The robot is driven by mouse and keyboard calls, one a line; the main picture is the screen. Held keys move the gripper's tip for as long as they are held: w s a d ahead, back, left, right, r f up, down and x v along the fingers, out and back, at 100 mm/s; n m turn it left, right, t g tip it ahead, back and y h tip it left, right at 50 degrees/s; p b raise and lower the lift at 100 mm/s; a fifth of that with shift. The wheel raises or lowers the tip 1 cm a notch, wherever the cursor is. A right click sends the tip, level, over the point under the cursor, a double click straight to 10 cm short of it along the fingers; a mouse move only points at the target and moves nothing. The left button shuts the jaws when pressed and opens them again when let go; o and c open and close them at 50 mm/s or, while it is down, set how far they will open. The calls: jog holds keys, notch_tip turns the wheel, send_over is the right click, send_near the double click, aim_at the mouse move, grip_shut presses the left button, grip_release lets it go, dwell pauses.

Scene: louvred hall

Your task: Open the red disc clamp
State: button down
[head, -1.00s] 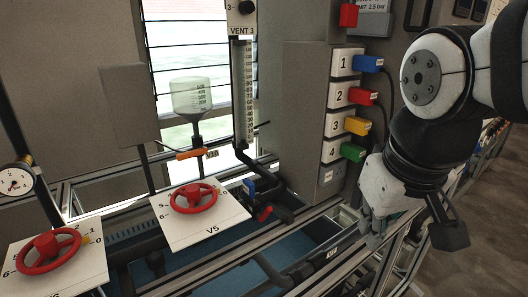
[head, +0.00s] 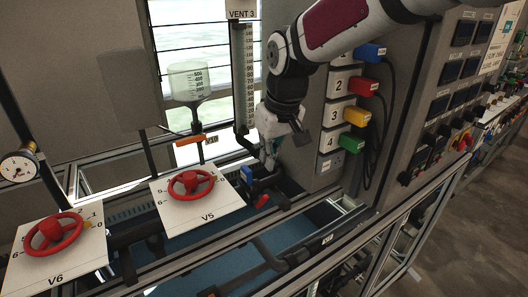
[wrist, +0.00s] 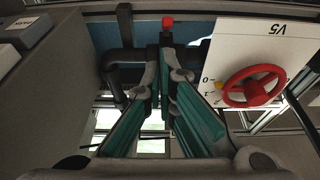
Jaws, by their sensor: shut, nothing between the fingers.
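A small red tab (head: 262,201), seemingly the red clamp's handle, sits on dark pipework right of the V5 panel. In the wrist view a red block (wrist: 167,22) shows just beyond my fingertips; it looks like the same part. Its disc body is not clear in either view. My gripper (head: 270,163) points down over the pipes, behind the red tab in the head view. In the wrist view my gripper (wrist: 160,52) has its teal-padded fingers brought together at the tips, with nothing held. I cannot tell whether it touches the pipework.
A blue handle (head: 247,175) is on the pipes close to my gripper. The V5 panel (head: 220,209) carries a red handwheel (head: 191,184); another red handwheel (head: 54,233) is on V6. A grey numbered cabinet (head: 328,182) stands at right. A rail frame runs in front.

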aim_at(262, 202)
jog(key=x, duration=0.7)
jog(key=a+x, duration=0.1)
jog(key=x, duration=0.2)
jog(key=shift+w+f, duration=0.15)
jog(key=shift+w, duration=0.1)
